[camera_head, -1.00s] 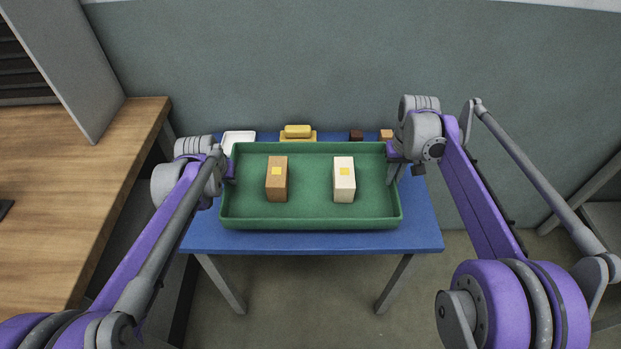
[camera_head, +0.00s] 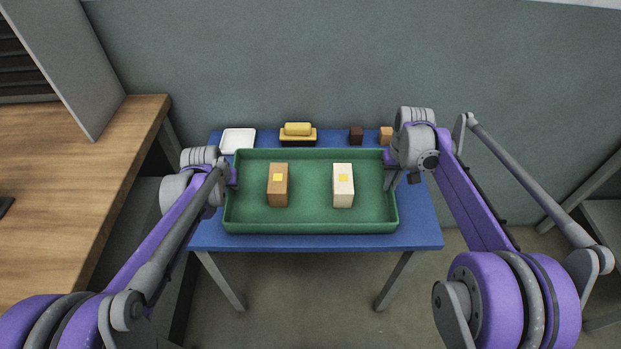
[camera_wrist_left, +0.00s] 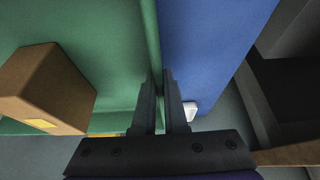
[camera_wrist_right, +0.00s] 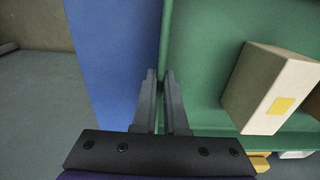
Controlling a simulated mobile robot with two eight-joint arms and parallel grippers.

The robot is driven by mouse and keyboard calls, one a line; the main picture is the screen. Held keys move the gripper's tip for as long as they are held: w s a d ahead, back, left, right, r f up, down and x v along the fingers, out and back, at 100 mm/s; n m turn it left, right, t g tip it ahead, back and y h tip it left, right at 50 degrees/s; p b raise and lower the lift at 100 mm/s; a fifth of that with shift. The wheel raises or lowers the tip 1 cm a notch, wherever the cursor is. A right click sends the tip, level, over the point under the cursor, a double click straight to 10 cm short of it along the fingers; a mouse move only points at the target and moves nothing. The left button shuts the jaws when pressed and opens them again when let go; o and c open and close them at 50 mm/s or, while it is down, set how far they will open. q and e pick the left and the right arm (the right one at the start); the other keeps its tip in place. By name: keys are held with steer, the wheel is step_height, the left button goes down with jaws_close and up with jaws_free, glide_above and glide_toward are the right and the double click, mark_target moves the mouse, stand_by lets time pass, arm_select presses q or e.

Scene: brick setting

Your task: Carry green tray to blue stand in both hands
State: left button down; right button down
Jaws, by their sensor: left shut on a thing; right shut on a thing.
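The green tray (camera_head: 310,226) is over the blue stand (camera_head: 215,237), level, its near wall close to the stand's front edge. I cannot tell whether it touches the top. A brown box (camera_head: 278,186) and a cream box (camera_head: 343,187), each with a yellow square, stand upright inside it. My left gripper (camera_head: 232,177) is shut on the tray's left wall; its fingers (camera_wrist_left: 165,90) straddle the rim in the left wrist view. My right gripper (camera_head: 388,172) is shut on the right wall; its fingers (camera_wrist_right: 161,85) straddle the rim in the right wrist view.
Along the stand's back edge are a white dish (camera_head: 238,140), a yellow item on a holder (camera_head: 298,132), a dark cube (camera_head: 356,135) and an orange-brown cube (camera_head: 386,134). A wooden table (camera_head: 80,190) is at left. A grey wall (camera_head: 330,70) is behind.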

arm_select(q)
steer(key=shift+f, duration=0.5)
arm_select(e)
steer(key=shift+a+f, duration=0.1)
steer(key=shift+f, duration=0.35)
arm_select(q)
steer(key=c, duration=1)
jaws_free()
arm_select(e)
steer(key=c, duration=1)
jaws_free()
arm_select(q)
steer(key=shift+o, duration=0.2)
steer(key=shift+r, duration=0.1)
arm_select(e)
steer(key=shift+o, duration=0.2)
arm_select(q)
steer(key=v, duration=1.1)
steer(key=shift+s+r, duration=0.2)
steer(key=shift+r, duration=0.05)
arm_select(e)
steer(key=shift+r, duration=0.1)
arm_select(q)
steer(key=shift+r, duration=0.15)
arm_select(e)
steer(key=shift+r, duration=0.15)
step_height(320, 180, up, 12)
steer(key=shift+s, duration=0.45)
